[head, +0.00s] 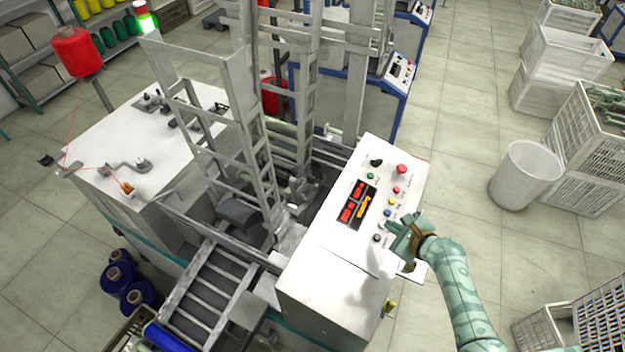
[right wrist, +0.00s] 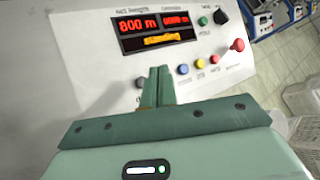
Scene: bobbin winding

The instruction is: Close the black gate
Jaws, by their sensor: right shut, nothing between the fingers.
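I cannot pick out the black gate for certain. A dark grey block (head: 237,211) sits low inside the grey frame of the winding machine; I cannot tell whether it is the gate or how it stands. My right gripper (head: 394,238) is shut and empty, over the lower right edge of the white control panel (head: 335,228), close to a dark button (head: 376,238). In the right wrist view its closed fingers (right wrist: 157,87) point at the panel below the red display (right wrist: 136,25), which reads 800 m. Whether they touch the panel is unclear. My left gripper is out of view.
The panel carries a red mushroom button (head: 401,169), a black knob (head: 376,162) and several coloured buttons. A slatted chute (head: 213,290) runs toward the lower left, near blue bobbins (head: 120,278).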

